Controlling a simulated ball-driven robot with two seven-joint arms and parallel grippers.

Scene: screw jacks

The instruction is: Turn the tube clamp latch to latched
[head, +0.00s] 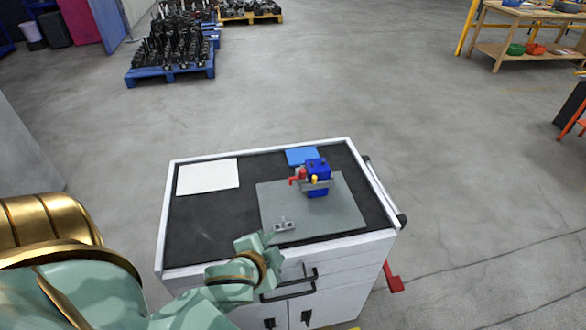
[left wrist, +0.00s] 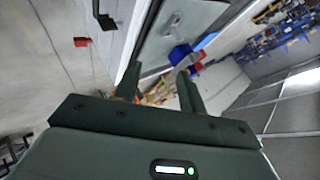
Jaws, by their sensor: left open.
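A blue clamp-like device (head: 317,170) with a red handle (head: 298,176) and a small yellow part stands on a grey plate (head: 270,205) on the cart. A small grey metal fitting (head: 284,225) lies near the plate's front edge. I cannot tell which part is the tube clamp latch. My left gripper (head: 270,240) is at the cart's front edge, just short of the fitting. In the left wrist view its two fingers (left wrist: 160,84) are apart with nothing between them; the fitting (left wrist: 172,23) and blue device (left wrist: 179,54) lie beyond. My right gripper is not in view.
The white cart (head: 167,225) has a black top with a white sheet (head: 208,177) at the left and a blue pad (head: 301,156) at the back. Black handles (head: 289,285) stick out in front. Floor around the cart is clear; loaded pallets (head: 170,74) stand far behind.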

